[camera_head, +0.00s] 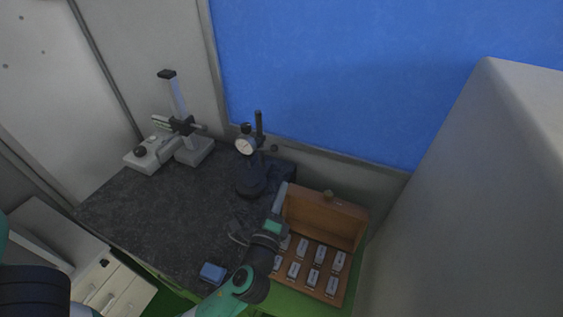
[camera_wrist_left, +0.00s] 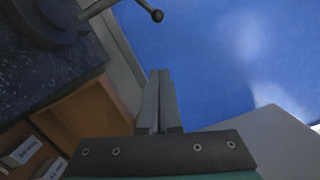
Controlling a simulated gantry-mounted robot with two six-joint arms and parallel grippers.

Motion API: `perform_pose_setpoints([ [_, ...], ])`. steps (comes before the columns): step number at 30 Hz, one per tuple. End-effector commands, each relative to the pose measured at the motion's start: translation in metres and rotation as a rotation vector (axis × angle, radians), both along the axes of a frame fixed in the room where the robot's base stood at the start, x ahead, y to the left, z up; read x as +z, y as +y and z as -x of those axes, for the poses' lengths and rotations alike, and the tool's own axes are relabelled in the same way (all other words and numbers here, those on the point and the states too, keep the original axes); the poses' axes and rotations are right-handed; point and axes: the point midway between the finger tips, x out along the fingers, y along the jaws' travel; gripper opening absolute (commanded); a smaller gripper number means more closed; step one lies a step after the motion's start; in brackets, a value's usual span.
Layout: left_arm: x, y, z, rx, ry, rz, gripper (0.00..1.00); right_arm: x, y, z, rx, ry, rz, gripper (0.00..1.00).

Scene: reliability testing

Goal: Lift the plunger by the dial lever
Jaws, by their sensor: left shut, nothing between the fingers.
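The dial gauge (camera_head: 244,147) has a white face and sits on a dark stand (camera_head: 252,185) on the granite plate. A small dark knob (camera_head: 274,148) shows to the right of the dial. In the left wrist view, a thin lever with a ball end (camera_wrist_left: 157,15) reaches right from a dark round part (camera_wrist_left: 45,18) at top left. The plunger cannot be made out. My left gripper (camera_head: 282,187) is shut and empty, to the right of and nearer than the stand, apart from the lever. Its closed fingers also show in the left wrist view (camera_wrist_left: 159,78). My right gripper is not in view.
An open wooden box (camera_head: 326,214) with several labelled blocks stands right of the granite plate (camera_head: 150,220). Another measuring stand (camera_head: 185,140) stands at the back left. A blue block (camera_head: 212,273) lies near the front edge. A grey wall stands at right.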

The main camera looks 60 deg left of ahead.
Motion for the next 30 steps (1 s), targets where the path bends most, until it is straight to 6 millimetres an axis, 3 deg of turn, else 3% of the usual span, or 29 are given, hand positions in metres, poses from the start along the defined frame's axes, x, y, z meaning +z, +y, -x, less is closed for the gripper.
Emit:
perform_pose_setpoints([
  [13, 0.006, 0.07, -0.06, 0.002, -0.004, 0.001, 0.0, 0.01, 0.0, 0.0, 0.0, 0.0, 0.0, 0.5],
  [15, 0.014, 0.08, -0.05, 0.004, -0.001, 0.001, 0.0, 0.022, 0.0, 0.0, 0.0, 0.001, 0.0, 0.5],
  [20, 0.018, 0.094, -0.04, 0.001, -0.001, 0.002, 0.0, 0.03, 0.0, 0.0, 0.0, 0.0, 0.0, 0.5],
  [30, 0.017, 0.098, -0.037, -0.001, -0.003, 0.001, 0.0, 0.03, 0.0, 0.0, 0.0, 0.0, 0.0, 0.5],
])
